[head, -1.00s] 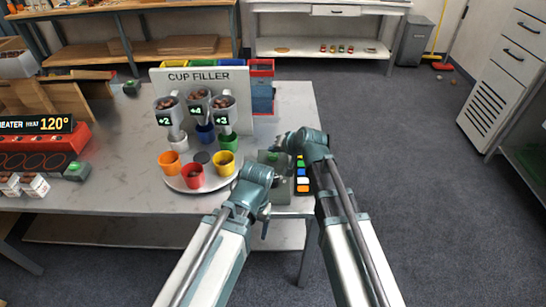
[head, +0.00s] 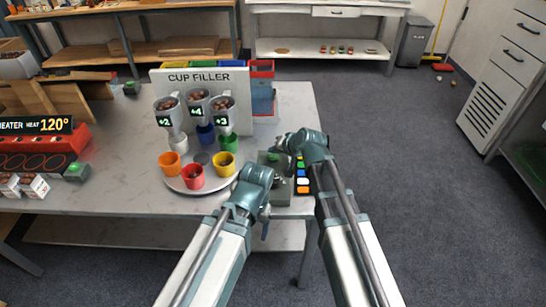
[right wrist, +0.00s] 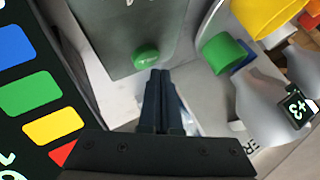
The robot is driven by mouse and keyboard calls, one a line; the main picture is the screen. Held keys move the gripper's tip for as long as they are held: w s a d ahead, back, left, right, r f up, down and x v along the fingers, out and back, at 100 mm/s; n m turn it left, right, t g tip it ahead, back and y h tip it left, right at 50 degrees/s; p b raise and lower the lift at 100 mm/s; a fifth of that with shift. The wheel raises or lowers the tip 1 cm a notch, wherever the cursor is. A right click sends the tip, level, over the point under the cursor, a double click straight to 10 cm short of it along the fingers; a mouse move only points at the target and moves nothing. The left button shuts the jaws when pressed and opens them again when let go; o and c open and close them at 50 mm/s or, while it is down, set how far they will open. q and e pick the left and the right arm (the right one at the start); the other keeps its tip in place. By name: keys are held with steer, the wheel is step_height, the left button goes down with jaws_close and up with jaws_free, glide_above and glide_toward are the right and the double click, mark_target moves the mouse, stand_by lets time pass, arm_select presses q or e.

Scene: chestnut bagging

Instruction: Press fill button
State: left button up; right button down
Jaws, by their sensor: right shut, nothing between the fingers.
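The green button (head: 273,157) sits on a grey-green box (head: 280,186) at the table's front right; it also shows in the right wrist view (right wrist: 146,57) on the grey plate. My right gripper (right wrist: 159,76) is shut and empty, its fingertips close beside the button; I cannot tell whether they touch it. In the head view the right gripper (head: 279,146) is partly hidden by its wrist. The cup filler (head: 205,77) has several chestnut hoppers above a round tray (head: 215,181) with coloured cups. My left gripper (head: 265,212) is mostly hidden by its arm.
A strip of colour swatches (head: 302,179) lies right of the button box. The red heater (head: 45,145) stands at the left, with another green button (head: 76,170) beside it. Bare tabletop (head: 115,180) lies between heater and tray.

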mark_target(274, 159)
steer(key=shift+f, duration=0.1)
stand_by(0.6)
steer(key=shift+f+b, duration=0.35)
steer(key=shift+b, duration=0.05)
steer(key=shift+f+b, duration=0.4)
stand_by(0.5)
steer(key=shift+r, duration=0.1)
steer(key=shift+r+p, duration=0.75)
steer(key=shift+p, duration=0.05)
steer(key=shift+r, duration=0.1)
step_height(274, 159, up, 5)
steer(key=p, duration=0.5)
